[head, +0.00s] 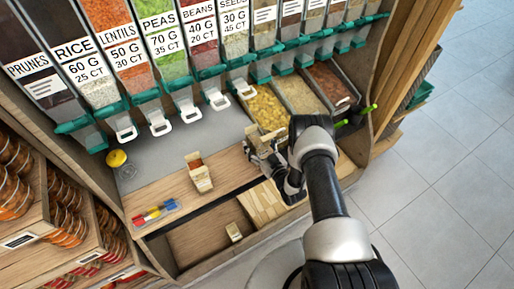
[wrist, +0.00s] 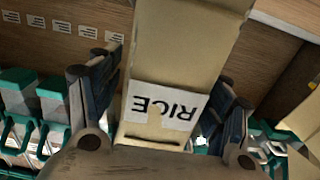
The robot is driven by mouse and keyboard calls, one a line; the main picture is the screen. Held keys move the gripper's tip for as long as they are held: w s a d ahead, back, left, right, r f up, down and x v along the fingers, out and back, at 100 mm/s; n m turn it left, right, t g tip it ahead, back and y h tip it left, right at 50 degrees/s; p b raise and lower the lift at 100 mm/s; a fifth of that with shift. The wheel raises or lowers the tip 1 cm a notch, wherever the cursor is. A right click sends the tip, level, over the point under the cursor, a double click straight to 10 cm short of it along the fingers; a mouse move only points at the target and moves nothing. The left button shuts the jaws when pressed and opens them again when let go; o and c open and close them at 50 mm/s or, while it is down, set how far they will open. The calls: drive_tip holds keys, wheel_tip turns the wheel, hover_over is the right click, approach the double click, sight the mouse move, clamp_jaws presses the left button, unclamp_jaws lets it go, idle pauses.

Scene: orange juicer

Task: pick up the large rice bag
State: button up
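The rice bag (wrist: 185,50) is a tan paper bag with a white label reading RICE, upside down in the wrist view. It fills the space between the two fingers of my gripper (wrist: 165,105), which appear closed against its sides. In the head view, my gripper (head: 264,147) is over the wooden counter at the front of the bins, with a tan bag (head: 262,132) at its fingers. The bag's far end runs out of the wrist view. I cannot judge its size against another rice bag.
Another open tan bag (head: 200,178) with reddish contents stands on the counter. Colored clips (head: 155,213) and a yellow knob (head: 117,158) are to the left. Labeled dispensers (head: 163,55) line the back. Flat bags (head: 262,205) and a small bag (head: 234,231) lie on the lower shelf.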

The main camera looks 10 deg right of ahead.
drive_tip(key=c, duration=1.3)
drive_tip(key=shift+r, duration=0.15)
drive_tip(key=shift+c, duration=0.8)
